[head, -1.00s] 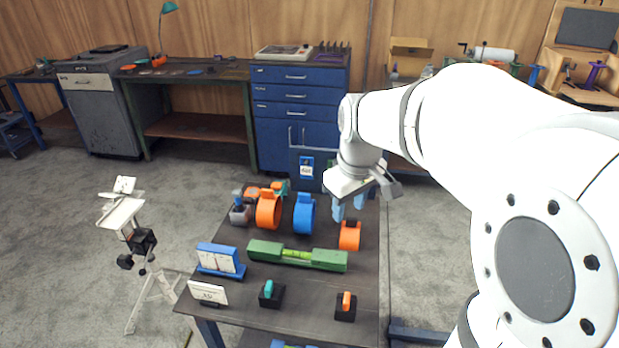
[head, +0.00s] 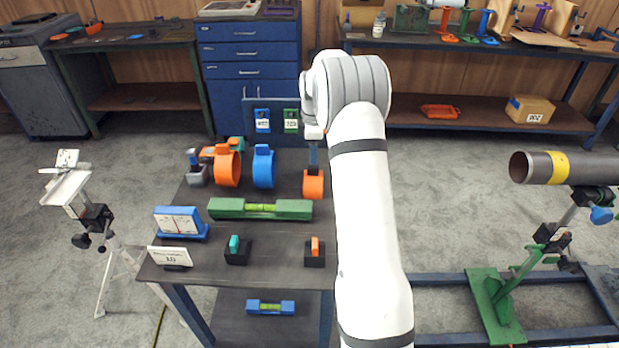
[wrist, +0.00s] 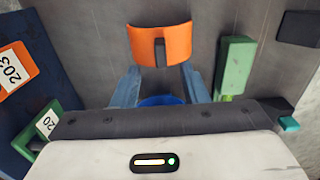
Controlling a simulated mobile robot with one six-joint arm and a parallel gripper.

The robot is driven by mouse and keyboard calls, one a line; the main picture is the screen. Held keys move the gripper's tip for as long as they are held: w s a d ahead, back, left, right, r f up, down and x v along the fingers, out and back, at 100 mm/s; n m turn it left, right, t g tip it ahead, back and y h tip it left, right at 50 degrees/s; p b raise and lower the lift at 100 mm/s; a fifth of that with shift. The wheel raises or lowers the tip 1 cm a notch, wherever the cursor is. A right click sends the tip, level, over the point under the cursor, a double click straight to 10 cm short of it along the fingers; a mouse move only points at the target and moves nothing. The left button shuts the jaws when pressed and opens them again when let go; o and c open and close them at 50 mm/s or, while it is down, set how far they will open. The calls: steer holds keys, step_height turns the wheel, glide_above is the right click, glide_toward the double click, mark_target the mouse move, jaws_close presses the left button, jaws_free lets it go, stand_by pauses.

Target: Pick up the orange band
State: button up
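A small orange band (head: 313,187) with a dark block on it stands at the right edge of the dark table, near my arm. In the wrist view the orange band (wrist: 178,44) lies just beyond my fingertips. My gripper (wrist: 160,82) is open, its two blue fingers apart, with nothing seen held between them. In the head view my arm mostly hides the gripper; a blue finger shows just above and behind the band. A larger orange band (head: 227,168) stands further left, beside a blue band (head: 263,168). Part of the blue band (wrist: 160,100) shows behind the gripper body.
A green level (head: 260,209) lies in front of the bands. Two dark holders, with a teal piece (head: 234,244) and an orange piece (head: 315,246), stand nearer. A blue board (head: 275,121) rises at the table's back. A pipe (head: 565,167) is on stands at right.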

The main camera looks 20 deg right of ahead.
mark_target(313, 166)
step_height(313, 166, down, 6)
steer(key=shift+w+f+p, duration=0.15)
steer(key=shift+f+p, duration=0.1)
steer(key=shift+p, duration=0.35)
jaws_close()
